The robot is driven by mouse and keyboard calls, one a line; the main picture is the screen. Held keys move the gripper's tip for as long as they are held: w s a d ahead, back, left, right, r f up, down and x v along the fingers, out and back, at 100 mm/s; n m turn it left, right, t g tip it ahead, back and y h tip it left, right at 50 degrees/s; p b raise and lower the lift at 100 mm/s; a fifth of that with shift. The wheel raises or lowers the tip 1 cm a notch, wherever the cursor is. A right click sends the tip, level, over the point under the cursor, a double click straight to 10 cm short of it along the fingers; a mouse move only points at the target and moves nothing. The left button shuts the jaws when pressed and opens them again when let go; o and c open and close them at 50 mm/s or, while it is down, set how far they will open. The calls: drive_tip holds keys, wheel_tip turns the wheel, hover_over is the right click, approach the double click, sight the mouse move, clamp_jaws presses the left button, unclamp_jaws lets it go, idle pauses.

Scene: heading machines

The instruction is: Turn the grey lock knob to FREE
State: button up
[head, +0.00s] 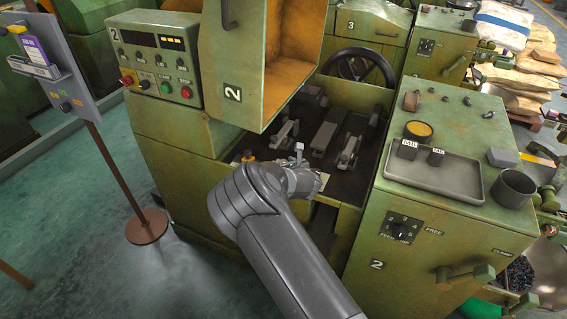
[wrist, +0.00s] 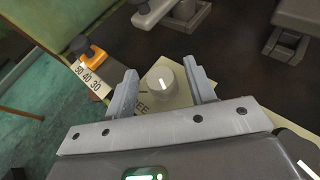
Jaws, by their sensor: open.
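The grey lock knob (wrist: 166,86) is round with a white pointer line on top, and sits on a pale plate (wrist: 180,99) in the wrist view. Letters ending in "EE" show on the plate just left of the knob, partly covered by my left finger. My gripper (wrist: 160,73) is open, with one finger on each side of the knob and a gap visible on both sides. In the head view my gripper (head: 297,181) is low over the front of the machine bed, and the knob cannot be made out there.
A scale marked 50, 40, 30 (wrist: 89,80) with an orange pointer (wrist: 91,53) lies left of the knob. Grey machine blocks (head: 330,130) stand behind. The raised green guard (head: 235,75) hangs above left. A green cabinet with a grey tray (head: 430,178) stands right.

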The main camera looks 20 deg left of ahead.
drive_tip(key=shift+w+a+f, duration=0.15)
drive_tip(key=shift+w+a, duration=0.05)
drive_tip(key=shift+w, duration=0.1)
drive_tip(key=c, duration=1)
